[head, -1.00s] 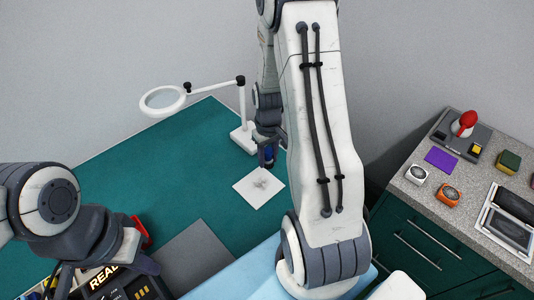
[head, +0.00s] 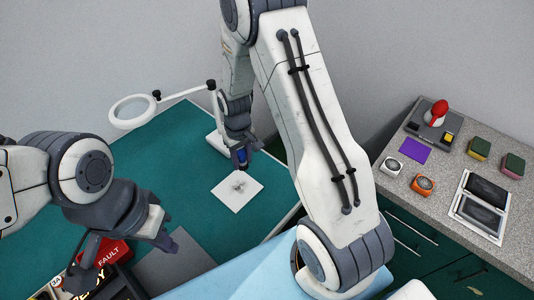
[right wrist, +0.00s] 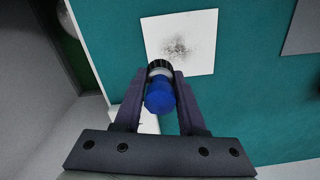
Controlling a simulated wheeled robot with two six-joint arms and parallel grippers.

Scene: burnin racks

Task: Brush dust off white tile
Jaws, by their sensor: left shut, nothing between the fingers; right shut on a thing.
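The white tile (head: 238,203) lies flat on the green bench mat, with a grey-black dust patch near its middle. It also shows in the right wrist view (right wrist: 203,58), with the dust as dark speckles. My right gripper (head: 241,163) is shut on a blue-handled brush (right wrist: 160,98). The brush has a pale collar and dark bristles pointing at the tile's near edge, beside the dust. I cannot tell whether the bristles touch the tile. My left gripper (head: 168,244) is shut and empty, over the grey mat at the lower left.
A white magnifier lamp (head: 132,111) stands behind the tile. A red FAULT box (head: 112,252) and a dark READY box are at lower left, near my left arm. A grey mat (head: 180,268) lies in front. The right counter holds sponges, a purple pad and small devices.

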